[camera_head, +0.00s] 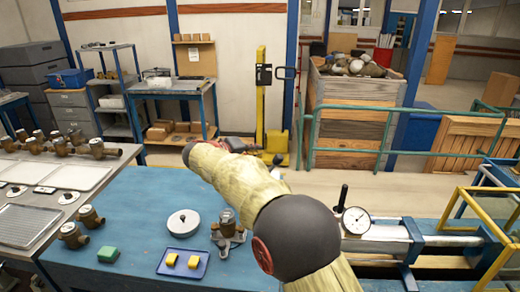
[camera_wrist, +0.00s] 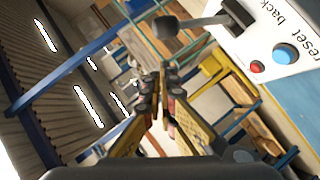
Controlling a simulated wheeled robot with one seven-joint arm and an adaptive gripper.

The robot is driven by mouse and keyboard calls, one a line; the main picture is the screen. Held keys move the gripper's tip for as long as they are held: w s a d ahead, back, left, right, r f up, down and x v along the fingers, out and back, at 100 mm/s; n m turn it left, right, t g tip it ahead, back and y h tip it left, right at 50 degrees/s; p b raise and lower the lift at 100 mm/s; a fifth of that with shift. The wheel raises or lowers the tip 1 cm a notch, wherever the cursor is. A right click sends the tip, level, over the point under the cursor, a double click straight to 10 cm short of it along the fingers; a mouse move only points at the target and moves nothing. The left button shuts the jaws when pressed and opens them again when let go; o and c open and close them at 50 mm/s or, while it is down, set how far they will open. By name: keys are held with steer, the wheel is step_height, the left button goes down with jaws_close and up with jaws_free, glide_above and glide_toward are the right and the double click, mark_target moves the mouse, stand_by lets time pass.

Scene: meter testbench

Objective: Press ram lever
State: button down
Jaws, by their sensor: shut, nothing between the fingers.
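In the wrist view a lever with a dark block-shaped knob (camera_wrist: 166,27) on a grey rod sticks out from a white panel (camera_wrist: 287,72); it looks like the ram lever. My gripper (camera_wrist: 163,72) is shut and empty, with its fingertips below the knob in the picture and apart from it. In the head view my arm reaches up and left over the blue bench, and its own links hide most of the gripper. A black upright handle (camera_head: 343,196) stands beside a round dial gauge (camera_head: 356,221) there; I cannot tell whether it is the same lever.
The panel carries a blue button (camera_wrist: 285,54), a red button (camera_wrist: 257,67) and lettering reading "reset" and "back". The blue bench (camera_head: 130,200) holds brass meters, a white round lid (camera_head: 184,222) and a blue tray (camera_head: 163,271). Yellow rails (camera_head: 490,212) stand at right.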

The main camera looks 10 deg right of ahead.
steer(key=p+v, duration=0.1)
steer(key=v, duration=0.6)
steer(key=shift+d+r, duration=0.25)
steer(key=shift+r, duration=0.05)
steer(key=shift+s, duration=0.1)
steer(key=s+d+m+g+y, duration=0.1)
steer(key=s+d+g+y, duration=0.15)
steer(key=s+d, duration=0.8)
steer(key=s+d+m+g+y, duration=0.1)
steer(key=s+d+g+y, duration=0.15)
steer(key=s+d, duration=0.8)
steer(key=s+a+f+y, duration=0.1)
steer(key=s+f, duration=0.1)
steer(key=s, duration=0.6)
steer(key=s+a+f+m+y, duration=0.1)
steer(key=s+a+f+y, duration=0.1)
steer(key=s, duration=0.7)
steer(key=s+a+f+y, duration=0.1)
steer(key=s+f, duration=0.3)
steer(key=s, duration=0.5)
steer(key=shift+s+a+f+m, duration=0.2)
steer(key=shift+s+a+m, duration=0.05)
steer(key=shift+a+m, duration=0.05)
